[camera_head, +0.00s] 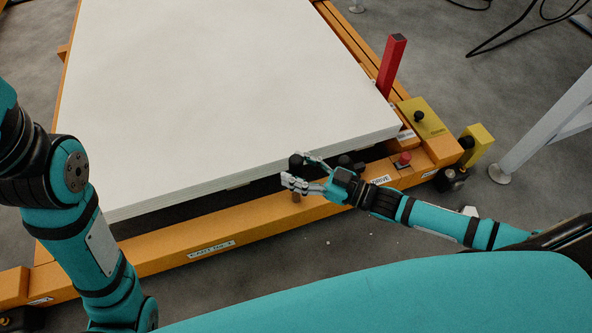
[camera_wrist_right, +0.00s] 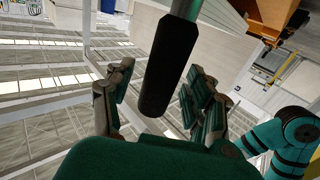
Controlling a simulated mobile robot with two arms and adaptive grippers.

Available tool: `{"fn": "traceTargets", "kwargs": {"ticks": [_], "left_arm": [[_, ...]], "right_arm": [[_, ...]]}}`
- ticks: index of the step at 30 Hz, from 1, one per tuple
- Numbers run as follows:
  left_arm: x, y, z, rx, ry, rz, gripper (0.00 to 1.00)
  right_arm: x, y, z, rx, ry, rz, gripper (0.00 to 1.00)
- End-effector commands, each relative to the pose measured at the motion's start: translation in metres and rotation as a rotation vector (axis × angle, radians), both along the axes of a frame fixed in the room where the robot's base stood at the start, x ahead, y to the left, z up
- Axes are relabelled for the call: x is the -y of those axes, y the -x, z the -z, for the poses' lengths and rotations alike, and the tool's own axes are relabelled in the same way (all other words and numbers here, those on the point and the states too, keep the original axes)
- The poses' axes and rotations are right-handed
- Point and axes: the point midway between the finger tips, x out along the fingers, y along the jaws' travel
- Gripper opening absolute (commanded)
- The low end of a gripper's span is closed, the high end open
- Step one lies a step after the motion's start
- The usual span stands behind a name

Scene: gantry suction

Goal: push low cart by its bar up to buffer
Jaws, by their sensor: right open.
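The low cart (camera_head: 205,247) is a long orange frame carrying a thick white slab (camera_head: 230,90). My right gripper (camera_head: 298,172) is at the cart's near edge, beside a dark round knob (camera_head: 296,160) and left of the DRIVE label. In the right wrist view, a black cylindrical grip (camera_wrist_right: 168,65) on a greyish rod stands between the two open fingers, with visible gaps on both sides. I cannot tell whether it touches the palm. My left arm comes in at the left; its gripper is out of view. I cannot identify the buffer for certain.
A red post (camera_head: 391,66), a yellow box with a black knob (camera_head: 421,117) and a red button (camera_head: 404,159) are on the cart's right side. A yellow block (camera_head: 477,144) stands beyond its corner. A white-legged frame (camera_head: 540,130) stands at right, with black cables on the floor behind.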

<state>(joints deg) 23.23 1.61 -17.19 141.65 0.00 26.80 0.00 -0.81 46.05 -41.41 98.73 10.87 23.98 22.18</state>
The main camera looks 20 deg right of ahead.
Motion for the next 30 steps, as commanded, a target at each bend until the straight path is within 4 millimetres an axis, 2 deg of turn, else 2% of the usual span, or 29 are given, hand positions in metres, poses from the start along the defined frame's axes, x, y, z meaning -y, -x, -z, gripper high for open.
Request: {"fn": "traceTargets", "kwargs": {"ticks": [11, 23, 30], "left_arm": [[0.0002, 0.0023, -0.0014, 0.010, 0.000, 0.000, 0.55], [0.0003, 0.0027, -0.0014, 0.010, 0.000, 0.001, 0.55], [-0.0001, 0.0033, -0.0073, 0.013, 0.002, 0.001, 0.55]], "right_arm": [[-0.0041, -0.0037, -0.0003, -0.001, 0.001, 0.000, 0.54], [-0.0038, -0.0034, -0.0001, -0.001, 0.001, 0.000, 0.01], [0.0008, -0.0038, -0.0020, -0.001, 0.002, 0.001, 0.01]]}}
